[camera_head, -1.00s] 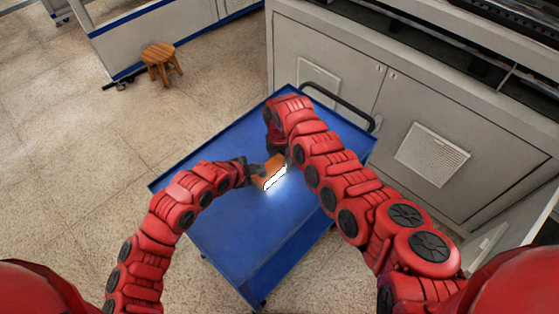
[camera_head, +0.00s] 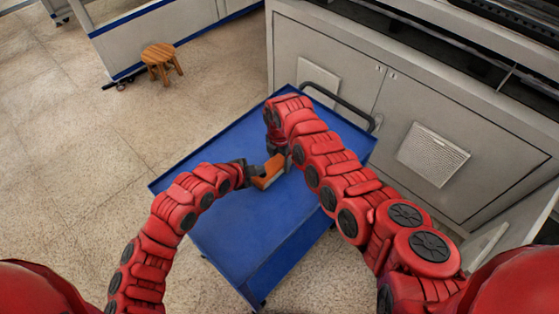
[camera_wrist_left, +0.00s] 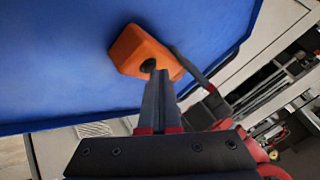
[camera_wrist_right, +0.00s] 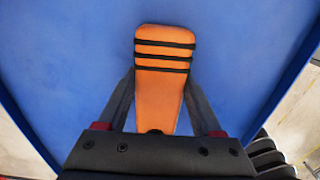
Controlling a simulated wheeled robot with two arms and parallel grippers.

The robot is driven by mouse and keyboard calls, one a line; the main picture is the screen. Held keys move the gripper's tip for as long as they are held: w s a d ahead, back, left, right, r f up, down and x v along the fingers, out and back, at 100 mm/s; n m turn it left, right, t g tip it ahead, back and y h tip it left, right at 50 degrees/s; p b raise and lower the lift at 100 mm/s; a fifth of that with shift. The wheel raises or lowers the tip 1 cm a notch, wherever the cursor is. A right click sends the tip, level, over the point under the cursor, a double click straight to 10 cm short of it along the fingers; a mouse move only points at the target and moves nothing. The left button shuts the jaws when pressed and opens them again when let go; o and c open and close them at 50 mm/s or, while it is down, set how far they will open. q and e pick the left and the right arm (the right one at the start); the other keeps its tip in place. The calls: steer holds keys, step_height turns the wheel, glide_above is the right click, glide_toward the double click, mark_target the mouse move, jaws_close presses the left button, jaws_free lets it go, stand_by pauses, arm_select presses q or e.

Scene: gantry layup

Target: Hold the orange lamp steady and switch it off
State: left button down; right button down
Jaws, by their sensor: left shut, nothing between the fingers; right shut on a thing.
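The orange lamp (camera_head: 267,172) rests on the blue cart top, and its light is off. In the right wrist view the lamp (camera_wrist_right: 165,75) shows dark bands across its body. My right gripper (camera_wrist_right: 160,105) is shut on the lamp, one finger along each side. My left gripper (camera_head: 253,173) is shut and empty at the lamp's left end. In the left wrist view its fingertips (camera_wrist_left: 158,75) are at a dark round button (camera_wrist_left: 148,66) on the lamp's end face. I cannot tell whether they touch it.
The blue cart (camera_head: 245,225) has a clear top around the lamp and a dark handle (camera_head: 345,103) at its far right. A grey cabinet (camera_head: 330,50) stands close behind the cart. A wooden stool (camera_head: 161,62) stands on the floor at the far left.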

mark_target(259, 177)
arm_select(q)
steer(key=shift+r, duration=0.5)
steer(key=shift+r, duration=0.1)
steer(key=shift+r, duration=2.9)
arm_select(e)
jaws_free()
